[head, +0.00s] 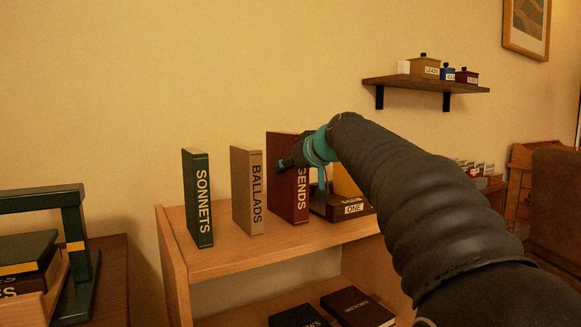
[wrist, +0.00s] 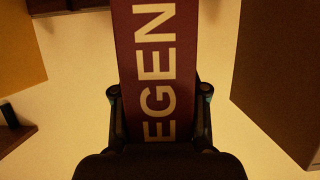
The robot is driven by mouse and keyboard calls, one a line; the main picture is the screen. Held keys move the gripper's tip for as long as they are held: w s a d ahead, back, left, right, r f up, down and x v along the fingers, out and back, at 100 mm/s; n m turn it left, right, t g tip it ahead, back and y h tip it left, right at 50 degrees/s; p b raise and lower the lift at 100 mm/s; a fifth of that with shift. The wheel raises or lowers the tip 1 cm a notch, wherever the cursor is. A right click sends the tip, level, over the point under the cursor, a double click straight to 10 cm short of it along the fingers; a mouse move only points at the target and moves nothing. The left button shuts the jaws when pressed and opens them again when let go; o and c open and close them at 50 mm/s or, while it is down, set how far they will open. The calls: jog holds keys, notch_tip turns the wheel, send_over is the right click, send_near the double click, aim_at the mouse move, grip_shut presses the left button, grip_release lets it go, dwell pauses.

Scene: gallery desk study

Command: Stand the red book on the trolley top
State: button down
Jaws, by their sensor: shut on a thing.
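The dark red book (head: 283,205), its spine lettered in part "GENDS", is upright above the wooden unit's top board (head: 225,261), right of the tan book. Its lower edge appears at or very near the board; I cannot tell if it touches. My gripper (head: 291,161) is shut on it near its upper part and hides some of the spine. In the wrist view, the red book (wrist: 154,50) shows "EGEN" between both fingers of my gripper (wrist: 159,92). No thing is clearly recognisable as a trolley apart from this wooden unit.
A tan "BALLADS" book (head: 247,190) and green "SONNETS" book (head: 197,198) stand to the left with gaps between. A dark box labelled "ONE" (head: 352,209) is close on the right, with a yellow item (head: 345,180) behind. Dark books (head: 357,306) lie on the lower shelf.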

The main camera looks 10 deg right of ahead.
jog(key=c, duration=0.6)
grip_release()
jog(key=shift+f, duration=0.1)
jog(key=v, duration=1.2)
jog(key=shift+b, duration=0.35)
jog(key=s+a+f+m+g+h, duration=0.1)
jog(key=s+f+g, duration=0.1)
jog(key=s+f, duration=0.7)
jog(key=s+a+f+m+g+h, duration=0.1)
jog(key=s+f+g, duration=0.2)
jog(key=s+f, duration=0.7)
jog(key=s+a+f+m+g+h, duration=0.1)
jog(key=s+f+g+h, duration=0.1)
jog(key=s+f, duration=0.8)
jog(key=shift+s+a+f+m, duration=0.1)
jog(key=shift+a+f+m, duration=0.05)
jog(key=shift+f, duration=1.85)
jog(key=shift+s+a+f+m, duration=0.1)
jog(key=shift+f+m, duration=0.05)
jog(key=shift+f, duration=1.8)
